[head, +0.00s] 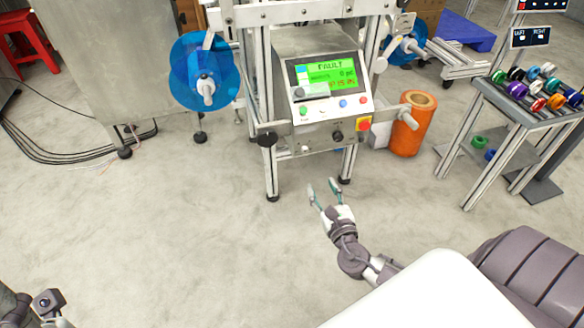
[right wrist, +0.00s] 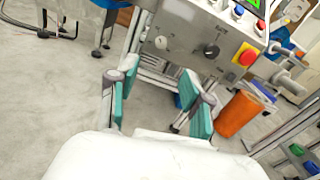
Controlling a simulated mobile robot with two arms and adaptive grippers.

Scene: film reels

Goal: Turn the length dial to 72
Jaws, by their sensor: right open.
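A round black dial (head: 337,136) sits on the front panel of the film machine, below the screen. It also shows in the right wrist view (right wrist: 211,49), with markings too small to read. The screen (head: 326,75) is green and reads FAULT. My right gripper (head: 322,188) is open and empty, with its teal-padded fingers apart. It is in front of and below the panel in the head view, clear of the dial. In the right wrist view its two fingers (right wrist: 157,78) stand apart, with the dial beyond them. Only part of my left arm shows at the lower left; its fingers are out of view.
A red emergency button on a yellow box (head: 364,124) sits right of the dial. A black knob (head: 267,139) is at the machine's left. An orange roll (head: 412,125) stands right; a rack of coloured reels (head: 540,105) is farther right. The floor in front is clear.

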